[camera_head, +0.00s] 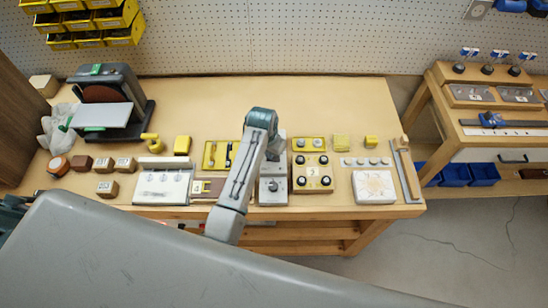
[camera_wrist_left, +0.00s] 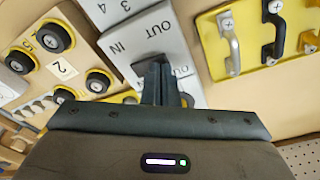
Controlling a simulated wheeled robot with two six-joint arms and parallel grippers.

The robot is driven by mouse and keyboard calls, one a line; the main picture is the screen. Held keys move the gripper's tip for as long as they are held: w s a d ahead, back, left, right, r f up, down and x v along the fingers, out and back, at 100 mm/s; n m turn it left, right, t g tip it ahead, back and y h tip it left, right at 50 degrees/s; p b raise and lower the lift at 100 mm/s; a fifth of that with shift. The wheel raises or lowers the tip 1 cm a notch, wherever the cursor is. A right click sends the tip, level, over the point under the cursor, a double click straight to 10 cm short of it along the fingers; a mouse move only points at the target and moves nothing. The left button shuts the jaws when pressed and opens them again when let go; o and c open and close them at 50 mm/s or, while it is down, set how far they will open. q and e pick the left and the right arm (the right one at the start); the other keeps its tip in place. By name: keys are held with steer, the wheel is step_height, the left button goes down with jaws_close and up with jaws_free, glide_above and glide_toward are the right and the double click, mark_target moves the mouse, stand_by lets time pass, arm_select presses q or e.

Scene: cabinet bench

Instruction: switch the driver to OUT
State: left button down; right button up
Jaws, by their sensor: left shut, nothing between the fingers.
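The driver is a grey box (camera_head: 273,192) at the middle of the bench, with a dark round knob near its front edge. In the left wrist view the grey box (camera_wrist_left: 135,45) carries the words IN and OUT and the digits 3 and 4. My left gripper (camera_wrist_left: 160,82) is shut and empty, its fingertips at a dark part beside the OUT and IN lettering. They cover much of that part, so I cannot tell its setting or whether they touch it. In the head view my arm hides the back of the box. My right gripper is not in view.
A yellow plate with handles (camera_head: 216,155) is on the left, also in the left wrist view (camera_wrist_left: 250,45). A white slab (camera_head: 374,187) lies farther right.

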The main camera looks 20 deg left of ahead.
arm_select(q)
steer(key=shift+f, duration=0.25)
steer(key=shift+r, duration=0.1)
steer(key=shift+r+p, duration=0.8)
steer(key=shift+r, duration=2.65)
